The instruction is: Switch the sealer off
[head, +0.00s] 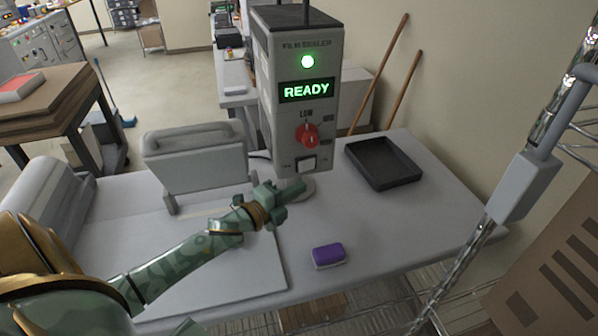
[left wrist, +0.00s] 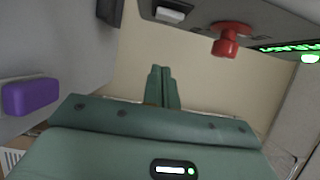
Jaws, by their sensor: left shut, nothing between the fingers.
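The film sealer (head: 290,100) is a tall grey box on the table. Its display (head: 307,90) reads READY in green under a lit green lamp (head: 307,62). Below are a red knob (head: 306,135) and a white switch (head: 306,163) at the bottom of the front. The left wrist view also shows the switch (left wrist: 170,14), red knob (left wrist: 231,38) and part of the display (left wrist: 290,48). My left gripper (head: 294,189) is shut and empty, just below and in front of the switch, apart from it. Its closed fingers (left wrist: 162,75) show in the wrist view. My right gripper is not in view.
A purple block-like eraser (head: 328,256) lies near the front of the table (head: 400,230). A black tray (head: 383,163) sits right of the sealer. A grey hinged machine (head: 197,158) stands to its left. A wire shelf with a chrome post (head: 455,265) is at right.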

